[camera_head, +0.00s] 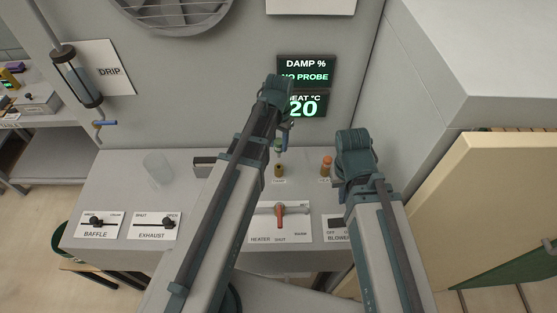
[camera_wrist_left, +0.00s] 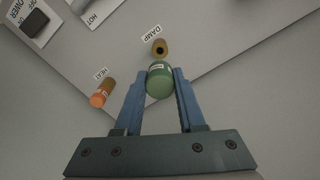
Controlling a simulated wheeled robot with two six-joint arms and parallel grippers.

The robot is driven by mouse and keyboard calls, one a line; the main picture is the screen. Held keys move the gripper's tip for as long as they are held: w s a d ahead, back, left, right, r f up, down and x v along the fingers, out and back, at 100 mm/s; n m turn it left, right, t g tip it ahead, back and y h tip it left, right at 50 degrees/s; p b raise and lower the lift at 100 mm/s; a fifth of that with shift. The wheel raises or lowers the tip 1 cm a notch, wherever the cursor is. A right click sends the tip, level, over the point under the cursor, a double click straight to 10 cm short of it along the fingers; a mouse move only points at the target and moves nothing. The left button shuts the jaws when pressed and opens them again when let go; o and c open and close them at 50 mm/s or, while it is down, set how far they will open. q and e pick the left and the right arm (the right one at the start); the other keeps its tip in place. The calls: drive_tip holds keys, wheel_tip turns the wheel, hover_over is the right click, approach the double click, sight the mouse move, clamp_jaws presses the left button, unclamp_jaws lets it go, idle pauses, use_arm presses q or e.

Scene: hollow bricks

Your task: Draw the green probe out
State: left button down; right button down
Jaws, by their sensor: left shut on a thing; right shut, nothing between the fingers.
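The green probe (camera_wrist_left: 160,82) is between the blue fingers of my left gripper (camera_wrist_left: 160,88) in the left wrist view, and the fingers are shut on it. In the head view the probe (camera_head: 278,145) shows small below my left wrist, above the brass DAMP socket (camera_head: 279,170). The socket (camera_wrist_left: 159,48) shows an open dark hole in the left wrist view, with the probe apart from it. The damp display (camera_head: 306,70) reads NO PROBE. My right gripper (camera_head: 338,183) is shut and empty, its fingers mostly hidden by its wrist.
An orange probe (camera_head: 326,166) stands in the HEAT socket on the grey bench. A clear glass (camera_head: 158,167) stands at the left. Baffle (camera_head: 97,222), exhaust (camera_head: 158,224) and heater (camera_head: 280,214) controls line the front edge. A cream door (camera_head: 500,190) is at the right.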

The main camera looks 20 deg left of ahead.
use_arm(q)
drive_tip(key=shift+s+r, duration=0.1)
drive_tip(key=shift+r, duration=0.05)
use_arm(e)
drive_tip(key=shift+r, duration=0.15)
